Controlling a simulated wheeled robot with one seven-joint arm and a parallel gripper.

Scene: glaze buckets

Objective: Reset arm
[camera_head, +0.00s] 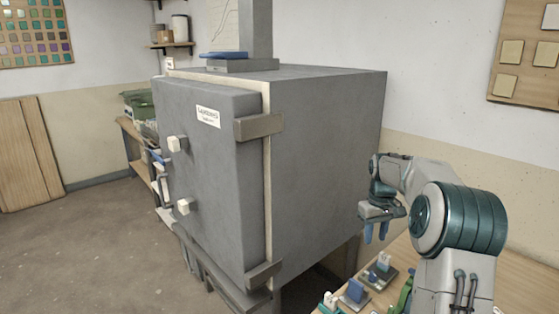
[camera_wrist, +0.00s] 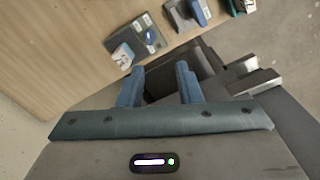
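My gripper (camera_head: 376,232) hangs at the right side of the grey kiln in the head view, with its blue fingers pointing down. In the wrist view my gripper (camera_wrist: 158,84) shows two blue fingers spread apart with nothing between them. My arm is bent, with its elbow at the right of the head view. The gripper is above and near the edge of a wooden table (camera_head: 518,279), and it touches nothing that I can see.
A large grey kiln (camera_head: 325,150) with its door shut fills the middle. Small items, including a blue one on a dark base (camera_head: 354,292), stand on the table. A shelf unit (camera_head: 134,135) is behind the kiln at left. The floor at left (camera_head: 85,250) is clear.

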